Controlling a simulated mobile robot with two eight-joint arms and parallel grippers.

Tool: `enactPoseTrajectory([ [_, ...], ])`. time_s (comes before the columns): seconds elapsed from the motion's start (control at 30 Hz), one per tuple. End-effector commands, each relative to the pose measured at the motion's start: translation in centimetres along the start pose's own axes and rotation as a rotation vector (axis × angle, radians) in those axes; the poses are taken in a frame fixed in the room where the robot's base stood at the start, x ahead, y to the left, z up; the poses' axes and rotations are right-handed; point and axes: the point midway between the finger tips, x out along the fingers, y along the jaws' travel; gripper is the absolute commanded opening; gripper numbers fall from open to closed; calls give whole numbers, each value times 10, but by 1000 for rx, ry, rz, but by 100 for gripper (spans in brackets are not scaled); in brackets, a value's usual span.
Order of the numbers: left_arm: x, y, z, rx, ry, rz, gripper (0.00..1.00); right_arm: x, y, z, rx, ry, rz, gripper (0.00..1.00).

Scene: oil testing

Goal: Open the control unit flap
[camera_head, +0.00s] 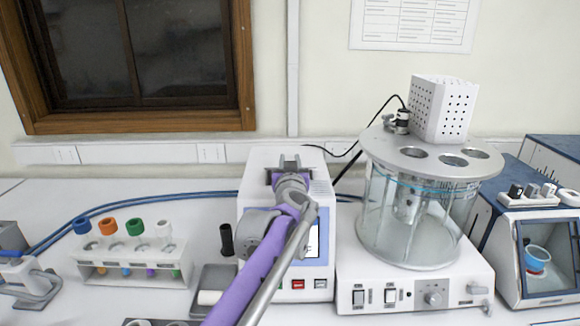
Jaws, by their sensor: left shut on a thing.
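The control unit, a white box (258,180) with a screen (313,243) and small coloured buttons on its front, stands on the bench in the middle of the view. My left arm, purple and grey, reaches up across its front and hides much of it. My left gripper (289,162) is at the upper part of the unit, its fingers pointing away from me. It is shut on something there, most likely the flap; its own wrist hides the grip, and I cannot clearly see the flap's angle. My right gripper is not in view.
A glass bath on a white base (415,290) stands close to the right. A rack (135,265) of tubes with coloured caps stands to the left. A blue and white machine (545,255) is at the far right. A black cable (345,150) runs behind the unit.

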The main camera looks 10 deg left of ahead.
Motion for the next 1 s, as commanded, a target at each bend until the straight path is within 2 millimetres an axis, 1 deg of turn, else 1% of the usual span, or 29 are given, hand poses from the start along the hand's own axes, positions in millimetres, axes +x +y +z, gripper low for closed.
enactPoseTrajectory([
  [0.03, 3, -1, -6, 2, 3, -3, 0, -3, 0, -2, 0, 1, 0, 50],
  [0.17, 9, -1, -10, 2, 2, -3, 0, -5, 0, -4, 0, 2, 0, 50],
  [0.2, 8, -1, -9, 2, 2, -2, 3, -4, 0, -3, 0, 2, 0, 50],
  [0.27, 8, -1, -8, 1, 1, -2, 14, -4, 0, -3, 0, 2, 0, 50],
  [0.3, 8, 0, -8, 1, 1, -1, 21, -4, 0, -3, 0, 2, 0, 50],
  [0.53, 7, 0, -7, 0, 0, 0, 62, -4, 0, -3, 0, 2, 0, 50],
  [0.83, 6, 0, -7, 0, 0, 0, 62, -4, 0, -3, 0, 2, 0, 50],
  [0.93, 1, 0, -7, 0, 0, 1, 62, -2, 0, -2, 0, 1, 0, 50],
  [1.0, -8, 0, -7, -1, -1, 2, 62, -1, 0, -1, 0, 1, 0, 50],
])
